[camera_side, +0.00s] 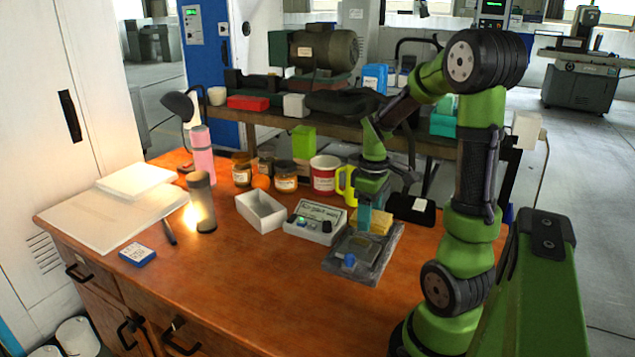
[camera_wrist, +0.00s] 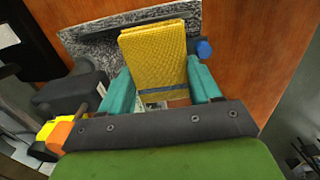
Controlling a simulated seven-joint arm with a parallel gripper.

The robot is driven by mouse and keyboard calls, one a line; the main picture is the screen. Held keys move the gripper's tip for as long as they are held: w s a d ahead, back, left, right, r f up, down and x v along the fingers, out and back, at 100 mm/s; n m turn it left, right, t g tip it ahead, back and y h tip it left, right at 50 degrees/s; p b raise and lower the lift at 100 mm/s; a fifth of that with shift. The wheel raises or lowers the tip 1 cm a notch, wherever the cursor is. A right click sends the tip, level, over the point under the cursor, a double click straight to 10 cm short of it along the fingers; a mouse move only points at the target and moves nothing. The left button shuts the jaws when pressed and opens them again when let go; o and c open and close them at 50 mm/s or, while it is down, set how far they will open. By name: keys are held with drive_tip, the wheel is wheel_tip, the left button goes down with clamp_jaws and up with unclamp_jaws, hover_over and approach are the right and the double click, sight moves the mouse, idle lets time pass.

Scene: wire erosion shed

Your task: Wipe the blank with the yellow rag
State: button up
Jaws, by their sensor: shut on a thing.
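The yellow rag (camera_side: 377,221) is folded into a thick pad. My gripper (camera_side: 369,215) is shut on it, with a teal finger at each side, at the back of a speckled grey slab (camera_side: 384,262). A flat grey metal piece, apparently the blank (camera_side: 357,245), lies on the slab, with a blue knob (camera_side: 349,261) at its front. In the wrist view the rag (camera_wrist: 158,52) stands out between the fingers of my gripper (camera_wrist: 161,88) and hides much of the slab (camera_wrist: 160,14). I cannot tell whether the rag touches the blank.
A control box (camera_side: 315,223) with a green light and a white open tray (camera_side: 261,211) stand left of the slab. A yellow mug (camera_side: 346,184), a red-labelled tin (camera_side: 325,174) and jars stand behind. The front middle of the wooden bench (camera_side: 255,280) is clear.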

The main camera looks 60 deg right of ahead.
sight(352, 223)
drive_tip(key=shift+f, duration=2.4)
drive_tip(key=shift+w+f, duration=0.1)
drive_tip(key=shift+f, duration=0.2)
drive_tip(key=shift+w+r, duration=0.25)
drive_tip(key=shift+w, duration=0.7)
drive_tip(key=shift+w+r, duration=0.2)
drive_tip(key=shift+w, duration=0.75)
drive_tip(key=shift+r, duration=0.1)
drive_tip(key=shift+s+r, duration=0.1)
drive_tip(key=shift+s, duration=1.85)
drive_tip(key=shift+w, duration=2.05)
drive_tip(key=shift+s, duration=2.15)
drive_tip(key=shift+r, duration=3.2)
